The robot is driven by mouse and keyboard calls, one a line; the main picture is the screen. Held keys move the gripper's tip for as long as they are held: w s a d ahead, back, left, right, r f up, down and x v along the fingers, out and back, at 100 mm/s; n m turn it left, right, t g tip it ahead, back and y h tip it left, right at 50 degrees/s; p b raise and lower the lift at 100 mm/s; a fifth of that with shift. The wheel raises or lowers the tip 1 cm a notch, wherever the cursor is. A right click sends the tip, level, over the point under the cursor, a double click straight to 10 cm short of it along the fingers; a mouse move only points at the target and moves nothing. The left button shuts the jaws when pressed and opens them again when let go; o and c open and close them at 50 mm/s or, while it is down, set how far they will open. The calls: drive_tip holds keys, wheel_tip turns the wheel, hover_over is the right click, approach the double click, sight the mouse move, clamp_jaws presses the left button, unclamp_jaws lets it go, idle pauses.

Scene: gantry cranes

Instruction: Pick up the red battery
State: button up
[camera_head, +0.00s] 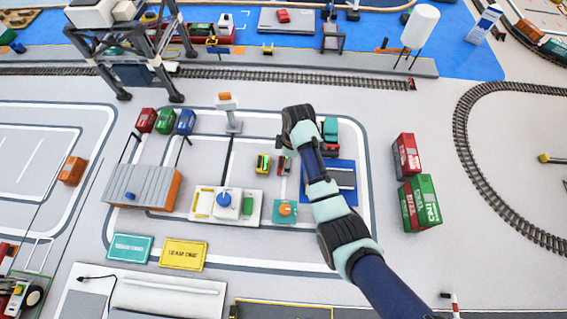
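My arm reaches in from the lower right. Its dark wrist is above the middle of the white-outlined yard. My gripper's fingers are too hidden and small to make out, so I cannot tell if they are open. Just below the wrist, a small red and dark item (284,165) stands on the grey floor, possibly the red battery. A small green and yellow item (262,164) stands just left of it. A red rounded block (147,120) stands in a row with a green block (165,121) and a blue block (186,122), farther left.
A white platform (200,215) with a blue round part and a teal pad (284,212) lie below. A grey-roofed shed (140,192) is left. Red containers (406,155) and green containers (427,200) stand right of my arm. A gantry crane (110,45) stands upper left.

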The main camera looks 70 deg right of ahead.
drive_tip(key=f, duration=0.2)
drive_tip(key=f+b, duration=0.1)
drive_tip(key=f, duration=0.1)
drive_tip(key=shift+w+a, duration=0.25)
drive_tip(key=c, duration=1.3)
drive_tip(key=shift+c, duration=0.2)
drive_tip(key=shift+r, duration=0.1)
wheel_tip(320, 180, up, 20)
drive_tip(key=p, duration=0.8)
drive_tip(key=shift+p, duration=0.35)
